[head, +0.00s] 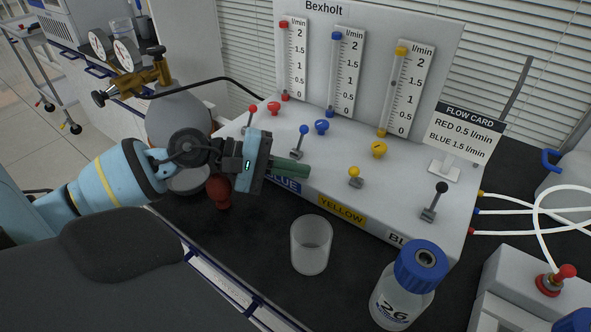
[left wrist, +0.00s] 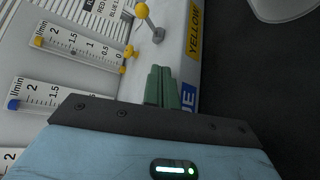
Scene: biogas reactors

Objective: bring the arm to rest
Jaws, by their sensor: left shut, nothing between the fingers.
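My left gripper (head: 291,168) comes in from the left in the head view. Its green fingers are shut with nothing between them. They are in front of the lower front of the flow panel (head: 400,185), close to the BLUE label (head: 285,185). Whether they touch the panel I cannot tell. In the left wrist view the shut fingers (left wrist: 161,88) point toward the YELLOW label (left wrist: 194,32) and the yellow-tipped lever (left wrist: 149,22). My right gripper is not in view.
A clear beaker (head: 311,245) and a blue-capped bottle (head: 404,287) stand on the dark bench right of my arm. A gas cylinder with a brass regulator (head: 140,80) is behind the arm. A chair (head: 120,275) is at front left. A flow card (head: 463,132) stands on the panel.

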